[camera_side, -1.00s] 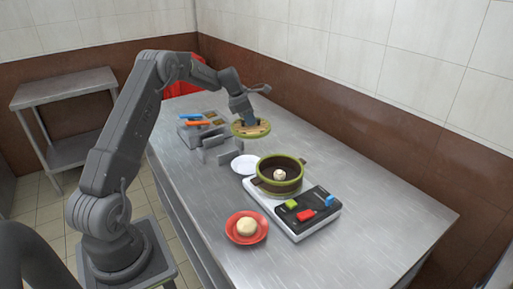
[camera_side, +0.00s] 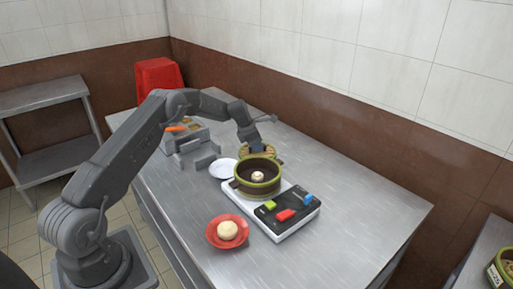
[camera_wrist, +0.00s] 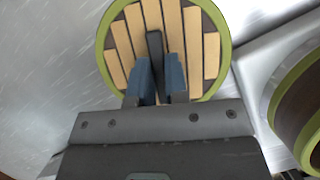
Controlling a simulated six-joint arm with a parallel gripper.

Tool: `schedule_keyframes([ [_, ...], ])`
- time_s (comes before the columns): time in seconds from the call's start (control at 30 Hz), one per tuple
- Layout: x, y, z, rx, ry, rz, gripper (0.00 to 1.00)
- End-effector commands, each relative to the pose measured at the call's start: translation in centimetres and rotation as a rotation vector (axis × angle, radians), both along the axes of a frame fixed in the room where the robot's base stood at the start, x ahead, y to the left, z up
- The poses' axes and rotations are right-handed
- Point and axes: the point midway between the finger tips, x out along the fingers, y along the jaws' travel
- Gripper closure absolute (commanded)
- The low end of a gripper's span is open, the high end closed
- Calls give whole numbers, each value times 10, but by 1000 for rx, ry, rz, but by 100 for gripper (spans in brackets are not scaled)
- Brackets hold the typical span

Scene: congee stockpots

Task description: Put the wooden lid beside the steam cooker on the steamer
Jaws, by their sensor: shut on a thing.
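The round wooden lid (camera_side: 271,152) has pale slats and a green rim. My gripper (camera_side: 257,147) is shut on its dark handle and holds it just behind the steamer, seemingly above the table. In the wrist view the lid (camera_wrist: 119,63) lies beyond my gripper (camera_wrist: 160,72), whose blue fingers close on the handle. The steamer (camera_side: 256,189) is a dark brown, green-rimmed pot on the cooker (camera_side: 304,222), open on top, with a pale bun (camera_side: 258,176) inside. Part of the steamer (camera_wrist: 296,105) shows at the right edge of the wrist view.
A red plate (camera_side: 213,240) with a bun (camera_side: 228,230) stands in front. A white plate (camera_side: 220,169) lies left of the steamer. Grey holders (camera_side: 195,153) stand further back. Colored blocks (camera_side: 286,215) lie on the cooker's front. The table's right side is clear.

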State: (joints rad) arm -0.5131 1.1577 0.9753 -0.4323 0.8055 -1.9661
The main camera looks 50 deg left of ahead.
Motion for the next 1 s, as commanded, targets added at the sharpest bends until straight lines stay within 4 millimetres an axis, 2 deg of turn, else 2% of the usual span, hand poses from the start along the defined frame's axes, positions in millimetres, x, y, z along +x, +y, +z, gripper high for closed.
schedule_keyframes([
  [0.07, 0, 0, -8, -1, -1, 1, 100],
  [0.4, 0, 0, -11, 0, -1, 0, 100],
  [0.43, 0, 0, -11, 0, -1, 0, 85],
  [0.7, 0, 0, -11, 0, -1, 0, 60],
  [1.0, 0, 0, -6, 1, -2, 1, 60],
])
